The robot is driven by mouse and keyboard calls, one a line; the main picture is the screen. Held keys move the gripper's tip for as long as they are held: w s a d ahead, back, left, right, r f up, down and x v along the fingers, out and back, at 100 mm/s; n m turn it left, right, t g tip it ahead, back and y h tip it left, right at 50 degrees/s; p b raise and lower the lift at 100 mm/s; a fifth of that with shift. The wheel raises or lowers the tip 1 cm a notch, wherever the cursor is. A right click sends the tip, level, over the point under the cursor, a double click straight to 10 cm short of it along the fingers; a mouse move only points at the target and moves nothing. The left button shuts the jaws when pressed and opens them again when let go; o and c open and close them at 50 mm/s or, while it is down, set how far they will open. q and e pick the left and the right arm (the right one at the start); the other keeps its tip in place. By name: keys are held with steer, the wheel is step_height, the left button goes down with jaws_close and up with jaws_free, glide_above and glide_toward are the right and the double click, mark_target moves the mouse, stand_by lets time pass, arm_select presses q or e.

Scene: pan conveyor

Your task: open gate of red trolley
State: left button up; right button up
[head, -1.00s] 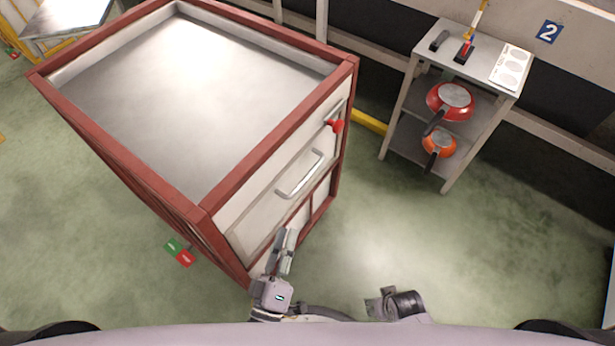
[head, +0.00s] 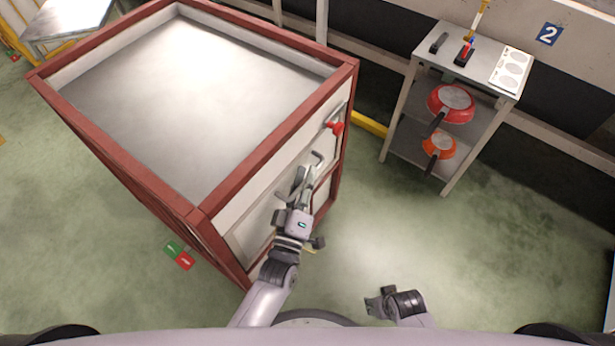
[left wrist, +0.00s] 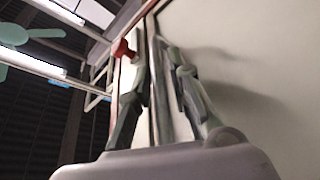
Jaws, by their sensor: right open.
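The red trolley (head: 195,217) stands at the left with a red frame and a bare metal top. Its pale gate (head: 252,229) faces me, upright, with a metal handle (head: 318,157) and a red latch (head: 335,127) near the upper far corner. The latch also shows in the left wrist view (left wrist: 123,50). My left gripper (head: 301,178) is at the handle and covers its middle. In the left wrist view its fingers (left wrist: 160,75) are apart, with a pale bar-like strip between them; contact is unclear. My right gripper (head: 374,300) is open and empty, low over the floor.
A grey shelf stand (head: 398,108) at the back right holds a red pan (head: 451,99) and an orange pan (head: 439,146). A rail and wall run behind it. Green floor (head: 450,240) is free in front of the trolley and to the right.

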arm_select(q)
steer(key=shift+c, duration=0.2)
jaws_close()
stand_by(0.5)
